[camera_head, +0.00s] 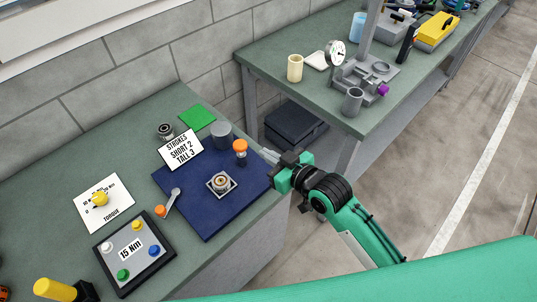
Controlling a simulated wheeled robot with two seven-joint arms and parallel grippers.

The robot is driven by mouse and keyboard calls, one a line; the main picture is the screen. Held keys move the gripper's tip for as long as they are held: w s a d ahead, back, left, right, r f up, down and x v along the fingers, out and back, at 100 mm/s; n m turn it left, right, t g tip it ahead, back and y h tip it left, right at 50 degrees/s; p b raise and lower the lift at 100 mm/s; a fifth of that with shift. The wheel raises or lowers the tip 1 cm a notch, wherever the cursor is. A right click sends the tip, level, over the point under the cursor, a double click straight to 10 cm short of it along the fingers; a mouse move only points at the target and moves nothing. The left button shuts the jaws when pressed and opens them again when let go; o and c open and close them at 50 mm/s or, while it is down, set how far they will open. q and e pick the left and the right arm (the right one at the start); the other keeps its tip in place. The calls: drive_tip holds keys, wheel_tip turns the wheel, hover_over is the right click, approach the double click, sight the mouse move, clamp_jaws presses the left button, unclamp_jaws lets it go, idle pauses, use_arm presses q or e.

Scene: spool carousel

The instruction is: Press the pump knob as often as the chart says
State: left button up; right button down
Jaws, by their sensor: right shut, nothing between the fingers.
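The chart (181,149) is a white card reading STROKES, SHORT 2, TALL 3. It stands at the back of a dark blue mat (208,218) on the green bench. An orange knob (240,146), which looks like the pump knob, sits on a short post at the mat's back right. A grey cylinder (221,135) stands just left of it. My right gripper (268,155) is shut and empty, a little to the right of the orange knob and apart from it. My left gripper is not in view.
A square fitting (222,184) and an orange-ended lever (167,203) are on the mat. A button box (135,250) reading 15 Nm and a TORQUE card (104,203) lie to the left. A second bench (270,60) with tools stands behind, across a gap.

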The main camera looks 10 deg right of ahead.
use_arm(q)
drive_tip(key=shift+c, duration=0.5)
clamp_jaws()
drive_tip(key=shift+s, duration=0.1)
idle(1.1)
